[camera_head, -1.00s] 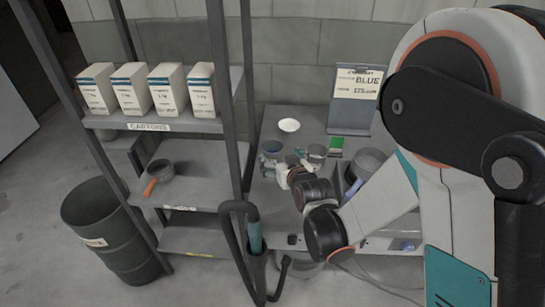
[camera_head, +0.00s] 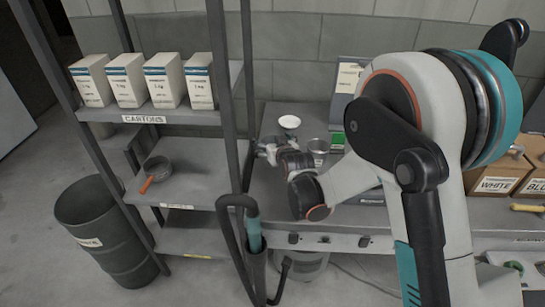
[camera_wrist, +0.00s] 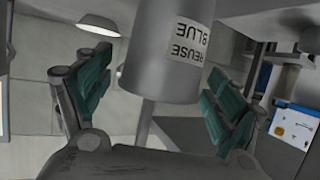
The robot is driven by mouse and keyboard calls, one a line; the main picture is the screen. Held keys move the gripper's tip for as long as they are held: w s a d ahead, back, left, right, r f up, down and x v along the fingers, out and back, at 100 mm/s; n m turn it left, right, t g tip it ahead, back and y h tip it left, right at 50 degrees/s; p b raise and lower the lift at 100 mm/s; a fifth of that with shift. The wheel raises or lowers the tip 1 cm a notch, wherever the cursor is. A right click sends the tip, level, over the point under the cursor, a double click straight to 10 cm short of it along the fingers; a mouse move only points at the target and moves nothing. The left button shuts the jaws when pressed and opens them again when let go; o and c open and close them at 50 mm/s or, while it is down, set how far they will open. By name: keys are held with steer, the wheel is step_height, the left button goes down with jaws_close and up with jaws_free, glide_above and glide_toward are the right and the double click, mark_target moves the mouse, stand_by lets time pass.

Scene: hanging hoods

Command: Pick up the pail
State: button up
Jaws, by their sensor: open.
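A grey pail-like metal container (camera_wrist: 168,55) labelled "REUSE BLUE" fills the middle of the wrist view, its lettering upside down. A narrow grey bar sticks out of it toward my palm. My gripper (camera_wrist: 160,80) is open, with one teal-padded finger on each side of the container. No clear contact of the pads with it shows. In the head view my gripper (camera_head: 264,148) is low over the left part of the workbench and hides what lies between its fingers. A grey metal cup (camera_head: 318,147) stands just right of it.
A white bowl (camera_head: 289,121) sits behind my gripper on the workbench (camera_head: 285,208). A shelf rack with white cartons (camera_head: 165,80) and an orange-handled pan (camera_head: 158,171) stands left, with its post close by. Labelled boxes (camera_head: 495,182) are at right.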

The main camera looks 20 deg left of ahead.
steer(key=c, duration=1.3)
